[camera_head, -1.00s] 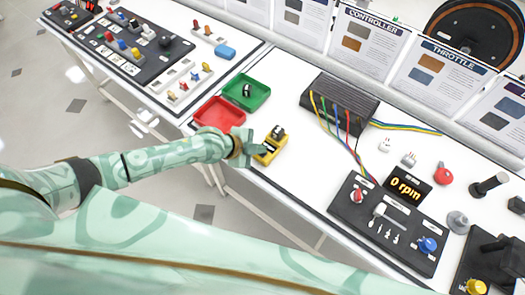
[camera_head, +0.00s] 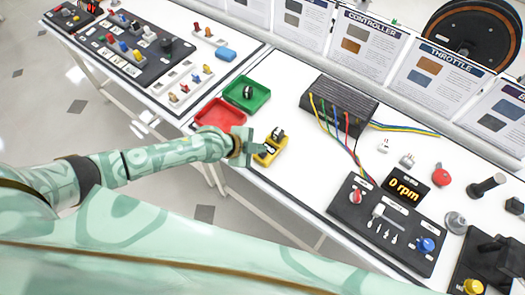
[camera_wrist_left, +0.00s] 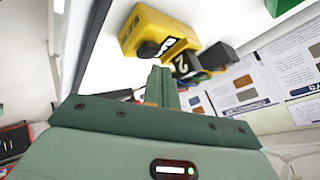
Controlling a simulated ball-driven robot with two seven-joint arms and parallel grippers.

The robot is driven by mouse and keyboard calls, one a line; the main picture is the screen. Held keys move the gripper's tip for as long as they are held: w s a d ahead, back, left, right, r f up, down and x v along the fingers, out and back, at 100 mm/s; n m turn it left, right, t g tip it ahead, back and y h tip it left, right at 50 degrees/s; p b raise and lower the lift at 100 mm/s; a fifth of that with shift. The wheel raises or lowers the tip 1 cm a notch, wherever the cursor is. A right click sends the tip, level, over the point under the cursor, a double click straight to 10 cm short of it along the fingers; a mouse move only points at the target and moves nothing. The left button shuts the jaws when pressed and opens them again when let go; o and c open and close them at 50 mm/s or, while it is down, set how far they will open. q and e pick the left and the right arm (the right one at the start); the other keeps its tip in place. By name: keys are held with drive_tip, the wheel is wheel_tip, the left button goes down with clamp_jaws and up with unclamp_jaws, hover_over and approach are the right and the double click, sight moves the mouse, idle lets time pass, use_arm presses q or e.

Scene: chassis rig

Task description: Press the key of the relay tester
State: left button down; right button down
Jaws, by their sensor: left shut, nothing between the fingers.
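The relay tester is a small yellow box (camera_head: 264,157) with black parts on top, on the white table near its front edge. A dark relay (camera_head: 277,135) stands at its far end. In the left wrist view the yellow tester (camera_wrist_left: 150,32) is above the fingers, with a black label and a dark part marked 2. My left gripper (camera_head: 258,149) is shut and empty, its tips right at the tester's near side. I cannot tell whether they touch it, and the key is not clearly made out. My right gripper is not in view.
A red tray (camera_head: 220,114) and a green tray (camera_head: 262,94), holding a dark relay, lie behind the gripper. A black controller box (camera_head: 340,104) with coloured wires stands to the right. A dark panel (camera_head: 385,222) with a 0 rpm display is further right. Bare table lies between.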

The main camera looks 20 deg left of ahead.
sight(259, 155)
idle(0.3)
use_arm(q)
wheel_tip(259, 155, up, 5)
drive_tip(key=p, duration=0.4)
drive_tip(key=shift+r, duration=0.1)
idle(0.7)
